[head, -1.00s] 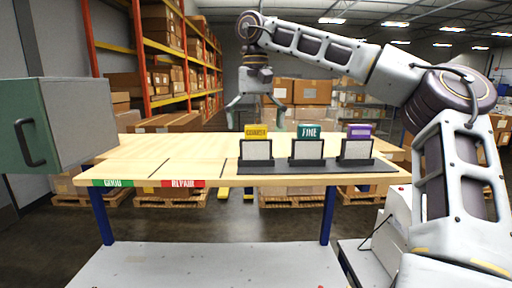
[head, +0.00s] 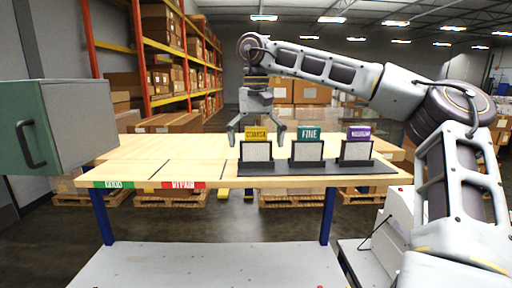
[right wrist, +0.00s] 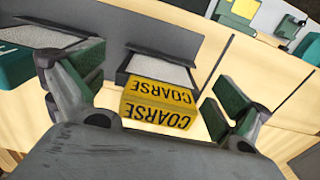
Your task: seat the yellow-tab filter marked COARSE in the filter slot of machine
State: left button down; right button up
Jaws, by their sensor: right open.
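The yellow-tab filter marked COARSE (head: 256,134) stands upright at the left of a dark rack (head: 318,167) on the wooden table. My right gripper (head: 257,140) is open, its two fingers on either side of the yellow tab in the head view. In the right wrist view the COARSE tab (right wrist: 160,103) lies between the open fingers (right wrist: 160,115), with a gap on each side. The FINE filter (head: 310,133) with a green tab and a purple-tab filter (head: 359,132) stand in the same rack. My left gripper is not in view. I cannot make out the machine's filter slot.
A green-grey box with a dark handle (head: 32,143) is at the left. Green GOOD (head: 113,184) and red REPAIR (head: 184,184) labels are on the table's front edge. The tabletop left of the rack (head: 180,150) is clear. Shelves with cartons stand behind.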

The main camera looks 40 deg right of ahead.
jog(key=shift+f, duration=0.5)
jog(key=shift+c, duration=0.3)
jog(key=c, duration=1)
